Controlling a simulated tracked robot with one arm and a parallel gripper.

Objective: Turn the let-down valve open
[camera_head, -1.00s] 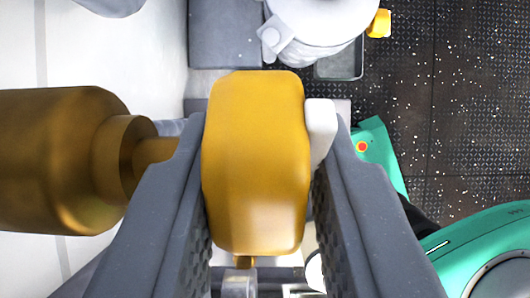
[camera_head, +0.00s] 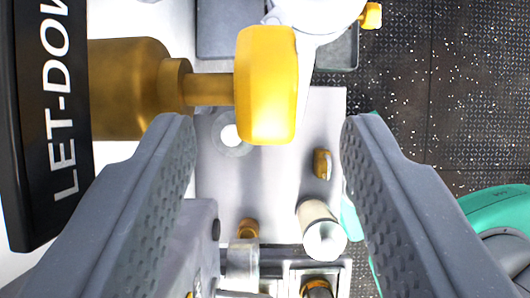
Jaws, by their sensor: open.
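The let-down valve shows in the head camera view as a brass body (camera_head: 128,90) with a stem running right to a yellow handle (camera_head: 266,85). The handle stands upright in the picture, at the top middle. A black sign (camera_head: 50,120) reading "LET-DOW", cut off by the picture's top edge, is at the far left. My gripper (camera_head: 268,130) is open, its two dark grey jaws wide apart. The handle lies between and beyond the jaw tips, with a gap on both sides. Nothing is held.
A white cylinder (camera_head: 322,230), a small brass fitting (camera_head: 322,164) and another brass fitting (camera_head: 248,228) sit below the handle over a pale plate (camera_head: 225,185). A white rounded body (camera_head: 318,14) is at the top. Dark speckled deck (camera_head: 430,90) lies right, with a teal body (camera_head: 500,215).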

